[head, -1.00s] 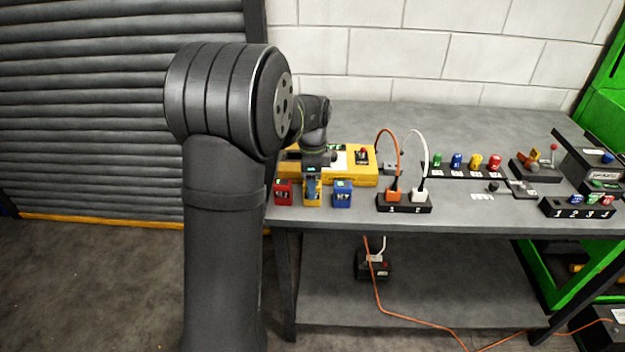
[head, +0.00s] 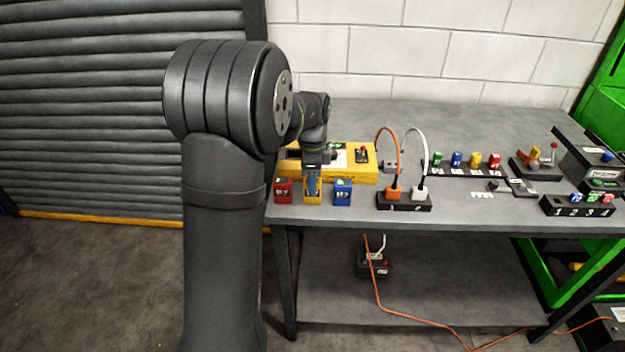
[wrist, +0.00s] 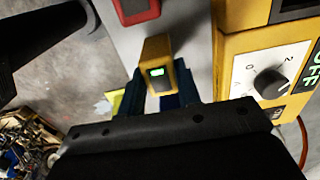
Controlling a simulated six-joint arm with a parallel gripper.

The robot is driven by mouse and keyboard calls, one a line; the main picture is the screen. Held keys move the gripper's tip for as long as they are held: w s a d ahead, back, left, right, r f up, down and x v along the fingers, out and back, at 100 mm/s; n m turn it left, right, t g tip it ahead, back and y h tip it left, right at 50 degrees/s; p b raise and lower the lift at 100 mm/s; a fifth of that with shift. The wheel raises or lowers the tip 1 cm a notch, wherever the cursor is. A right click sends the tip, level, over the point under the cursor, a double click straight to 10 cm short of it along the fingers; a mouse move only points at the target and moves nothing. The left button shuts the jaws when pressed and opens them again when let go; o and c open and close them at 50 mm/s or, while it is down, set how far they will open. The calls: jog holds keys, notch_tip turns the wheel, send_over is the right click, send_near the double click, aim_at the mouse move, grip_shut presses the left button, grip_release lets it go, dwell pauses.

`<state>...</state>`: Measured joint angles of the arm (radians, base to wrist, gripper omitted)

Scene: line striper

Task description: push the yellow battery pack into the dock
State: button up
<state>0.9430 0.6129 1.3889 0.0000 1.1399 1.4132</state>
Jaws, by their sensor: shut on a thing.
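The yellow battery pack (head: 313,197) stands near the bench's front edge, between a red pack (head: 283,190) and a blue pack (head: 343,193). My gripper (head: 313,182) points down over the yellow pack and is shut on it. In the wrist view the yellow pack (wrist: 157,58) shows a small lit green window, with my gripper (wrist: 160,90) around it. The yellow machine (head: 350,174) stands just behind the packs. Its dial, switch panel and green OFF sign show in the wrist view (wrist: 233,45). The dock opening cannot be made out clearly; my arm covers part of the machine.
The red pack is close beside the yellow one in the wrist view (wrist: 135,8). Right of the packs stands a black socket block (head: 404,205) with orange and white plugs and looping cords. Coloured pegs (head: 475,160) stand farther right. The bench (head: 440,120) behind is clear.

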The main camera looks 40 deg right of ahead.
jog(key=shift+r, duration=0.65)
jog(key=shift+r, duration=1.8)
jog(key=w+d+r, duration=0.3)
jog(key=w, duration=0.4)
jog(key=w+d+r, duration=0.3)
jog(key=w+r, duration=0.1)
jog(key=w, duration=0.4)
jog(key=shift+s+d+f, duration=0.1)
jog(key=shift+d+f, duration=0.05)
jog(key=shift+f, duration=2.8)
jog(key=shift+f, duration=2.05)
jog(key=o, duration=1.3)
